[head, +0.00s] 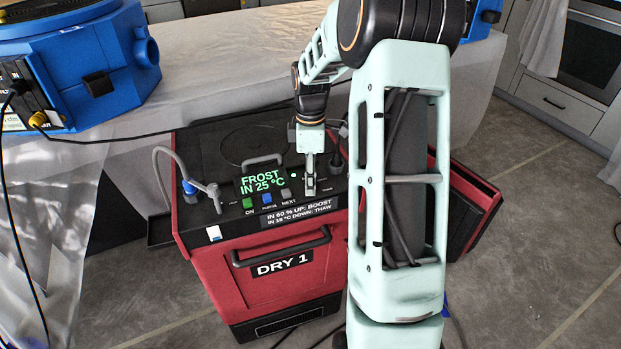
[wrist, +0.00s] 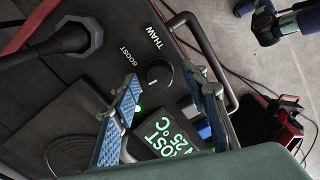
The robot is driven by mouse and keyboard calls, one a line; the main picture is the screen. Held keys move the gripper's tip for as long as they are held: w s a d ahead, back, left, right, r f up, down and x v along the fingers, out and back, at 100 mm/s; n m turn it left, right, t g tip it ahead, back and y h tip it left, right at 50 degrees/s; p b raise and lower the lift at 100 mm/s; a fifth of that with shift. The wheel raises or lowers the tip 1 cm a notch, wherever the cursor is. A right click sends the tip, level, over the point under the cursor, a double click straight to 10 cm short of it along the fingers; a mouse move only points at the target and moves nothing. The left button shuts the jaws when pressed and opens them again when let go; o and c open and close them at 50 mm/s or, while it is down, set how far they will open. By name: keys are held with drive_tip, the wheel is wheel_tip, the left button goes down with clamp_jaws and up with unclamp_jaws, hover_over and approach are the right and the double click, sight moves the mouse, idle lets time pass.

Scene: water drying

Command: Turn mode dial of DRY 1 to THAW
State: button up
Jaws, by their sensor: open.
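DRY 1 (head: 270,262) is a red dryer with a black top panel, and its green display (head: 263,180) reads FROST IN 25 °C. A label (head: 299,213) below says IN 60 % UP: BOOST, IN 15 °C DOWN: THAW. My gripper (head: 310,186) points down over the right part of the panel and hides the dial in the head view. In the wrist view the round black mode dial (wrist: 160,74) with a white mark lies between my open, spread fingertips. The words BOOST and THAW are printed near it. Contact with the dial cannot be told.
Green, blue and grey buttons (head: 267,198) sit just left of my gripper. A grey valve handle (head: 205,190) and a hose stand at the panel's left. A dark front handle (head: 281,247) juts out. A blue machine (head: 110,60) stands on the covered table behind.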

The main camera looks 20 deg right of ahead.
drive_tip(key=shift+f, duration=0.15)
drive_tip(key=shift+c, duration=0.3)
clamp_jaws()
